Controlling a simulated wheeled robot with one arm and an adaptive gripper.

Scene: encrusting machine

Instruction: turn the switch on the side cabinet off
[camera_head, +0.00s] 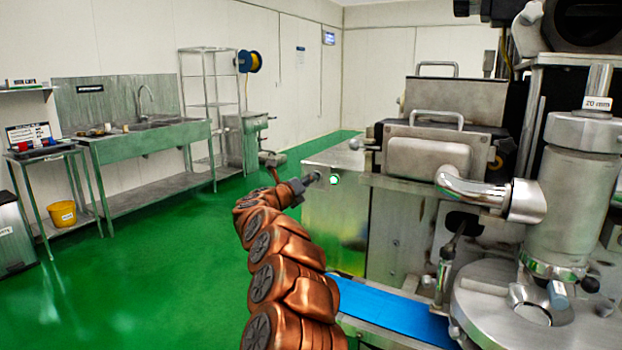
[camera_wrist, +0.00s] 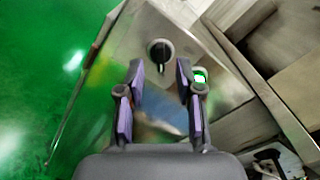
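The switch is a round black knob (camera_wrist: 160,51) on the bare metal face of the side cabinet (camera_wrist: 135,38), with its dark grip bar pointing down in the wrist view. In the head view it is a small dark shape at the gripper tip and hard to make out. A green-lit button (camera_wrist: 200,76) sits to its right, also in the head view (camera_head: 334,180). My gripper (camera_wrist: 160,68) is open, its two purple-padded fingers apart on either side of the knob's lower end. I cannot tell whether they touch it. In the head view my gripper (camera_head: 309,181) is at the cabinet's (camera_head: 325,225) upper left.
The encrusting machine (camera_head: 565,190) fills the right, with a blue belt (camera_head: 385,312) low in front. A sink bench (camera_head: 150,140), a wire rack (camera_head: 207,95) and a yellow bucket (camera_head: 62,213) stand at the left. Green floor (camera_head: 150,270) left of my arm is clear.

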